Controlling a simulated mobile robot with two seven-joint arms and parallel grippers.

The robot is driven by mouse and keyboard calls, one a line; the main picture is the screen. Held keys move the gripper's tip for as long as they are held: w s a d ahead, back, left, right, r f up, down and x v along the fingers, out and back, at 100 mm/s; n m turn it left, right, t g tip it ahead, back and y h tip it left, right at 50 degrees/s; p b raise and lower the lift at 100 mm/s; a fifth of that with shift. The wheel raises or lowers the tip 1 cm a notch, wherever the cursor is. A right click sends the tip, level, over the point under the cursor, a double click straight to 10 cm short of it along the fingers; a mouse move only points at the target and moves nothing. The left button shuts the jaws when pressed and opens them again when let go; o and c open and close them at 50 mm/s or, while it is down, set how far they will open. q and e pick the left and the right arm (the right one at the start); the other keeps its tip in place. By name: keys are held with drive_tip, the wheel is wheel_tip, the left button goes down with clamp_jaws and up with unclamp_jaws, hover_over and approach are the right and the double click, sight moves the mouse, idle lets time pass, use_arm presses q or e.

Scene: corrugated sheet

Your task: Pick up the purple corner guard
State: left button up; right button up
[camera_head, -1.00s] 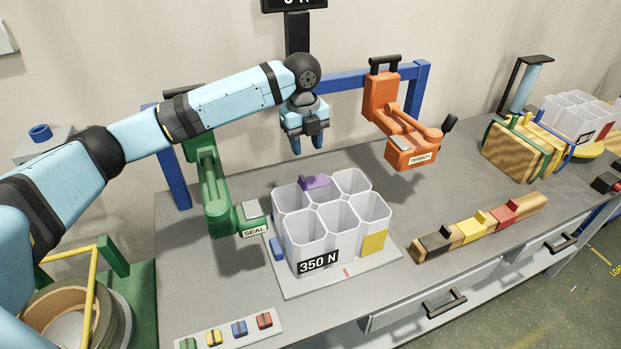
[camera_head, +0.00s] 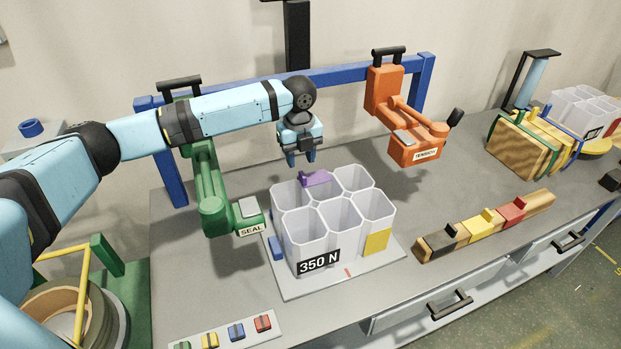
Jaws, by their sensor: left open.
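The purple corner guard (camera_head: 316,179) sits at the back rim of a white cluster of hexagonal cells (camera_head: 328,225) marked 350 N. My left gripper (camera_head: 302,160) is open and empty, pointing down just above and slightly left of the purple guard. A small gap seems to show between the fingertips and the guard. My right gripper is not in view.
The green SEAL tool (camera_head: 212,205) stands left of the cells and the orange tool (camera_head: 410,145) hangs to the right on the blue frame (camera_head: 340,75). A wooden rail (camera_head: 535,200) with black, yellow and red blocks lies right. Coloured blocks (camera_head: 236,331) sit on a front strip.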

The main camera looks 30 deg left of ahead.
sight(301, 172)
use_arm(q)
wheel_tip(301, 172, down, 4)
drive_tip(key=shift+f, duration=0.2)
drive_tip(key=shift+d, duration=0.1)
clamp_jaws()
drive_tip(key=shift+r, duration=0.15)
